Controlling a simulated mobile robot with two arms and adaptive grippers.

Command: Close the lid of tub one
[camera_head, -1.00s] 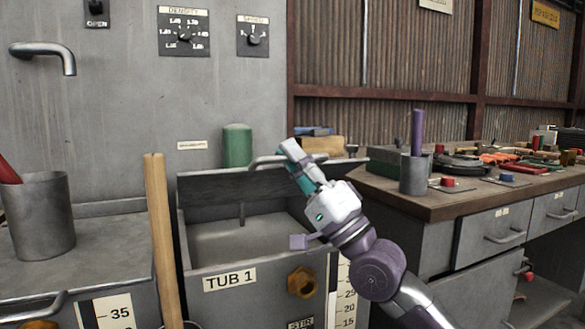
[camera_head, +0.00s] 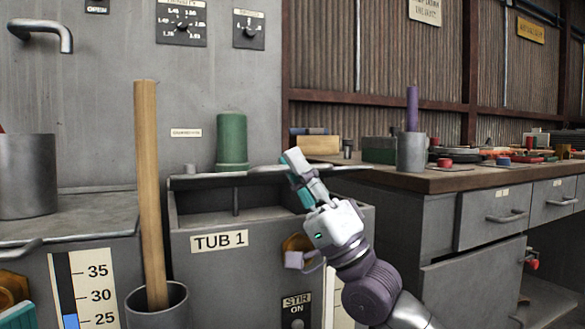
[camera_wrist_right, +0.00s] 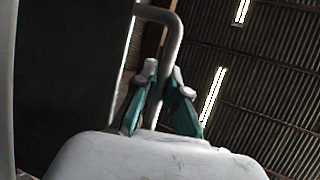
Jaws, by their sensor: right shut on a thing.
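Tub one (camera_head: 205,265), a grey metal tub labelled TUB 1, stands in the middle of the head view. Its lid (camera_head: 215,181) shows as a thin, nearly edge-on panel above the rear of the tub, with the interior visible below it. My right gripper (camera_head: 293,163) is shut on the lid's bar handle (camera_head: 265,168), at the lid's right part. In the right wrist view the fingers (camera_wrist_right: 165,95) close around the grey handle (camera_wrist_right: 173,35), beside a dark panel. A teal piece of my left gripper (camera_head: 15,317) barely shows at the lower left corner; its jaws are hidden.
A wooden stick (camera_head: 148,190) stands in a metal cup (camera_head: 158,308) at the tub's front left. A green cylinder (camera_head: 232,142) stands behind the lid. A workbench (camera_head: 430,180) with tools is at the right. A brass fitting (camera_head: 296,243) sits on the tub front.

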